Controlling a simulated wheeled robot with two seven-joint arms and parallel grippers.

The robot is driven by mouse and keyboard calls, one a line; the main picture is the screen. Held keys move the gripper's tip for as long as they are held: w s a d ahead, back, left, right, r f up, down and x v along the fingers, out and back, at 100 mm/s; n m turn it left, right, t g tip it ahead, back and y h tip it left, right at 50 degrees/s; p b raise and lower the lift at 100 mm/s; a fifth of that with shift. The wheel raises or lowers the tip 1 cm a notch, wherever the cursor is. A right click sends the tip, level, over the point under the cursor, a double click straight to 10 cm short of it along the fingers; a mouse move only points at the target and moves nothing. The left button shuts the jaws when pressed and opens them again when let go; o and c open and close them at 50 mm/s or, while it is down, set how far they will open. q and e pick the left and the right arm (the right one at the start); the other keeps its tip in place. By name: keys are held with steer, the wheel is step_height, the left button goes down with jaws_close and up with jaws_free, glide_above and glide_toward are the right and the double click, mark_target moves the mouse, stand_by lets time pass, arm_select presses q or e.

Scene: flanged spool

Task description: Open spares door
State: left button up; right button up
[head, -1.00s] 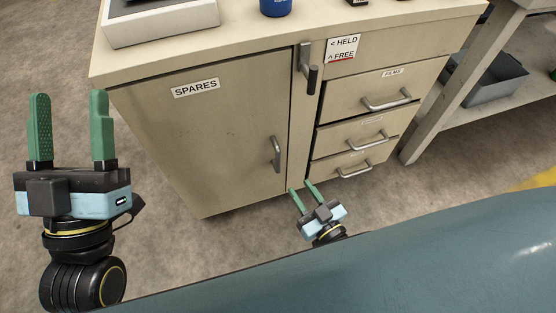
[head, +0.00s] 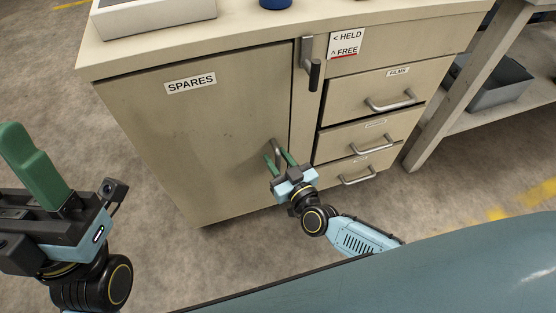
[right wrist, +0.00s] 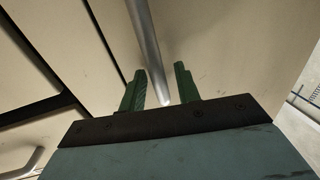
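The spares door (head: 205,130) is a beige cabinet door, shut, with a SPARES label (head: 190,83). Its grey bar handle (head: 276,146) is near its right edge. A latch (head: 307,55) with a dark grip stands upright at the door's upper right edge, not lying across the door. My right gripper (head: 276,155) is open at the handle. In the right wrist view the handle bar (right wrist: 147,45) runs between the two green fingers; I cannot tell whether they touch it. My left gripper (head: 30,165) is at the left edge, partly cut off, apparently open and empty.
A HELD/FREE sign (head: 346,43) is right of the latch. Drawers with handles, the top one labelled FILMS (head: 398,72), are stacked right of the door. A pale box (head: 150,18) stands on the cabinet top. A grey bin (head: 490,85) is on a shelf at right. Floor before the door is open.

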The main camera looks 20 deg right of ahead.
jaws_close()
steer(key=shift+s, duration=0.1)
stand_by(0.3)
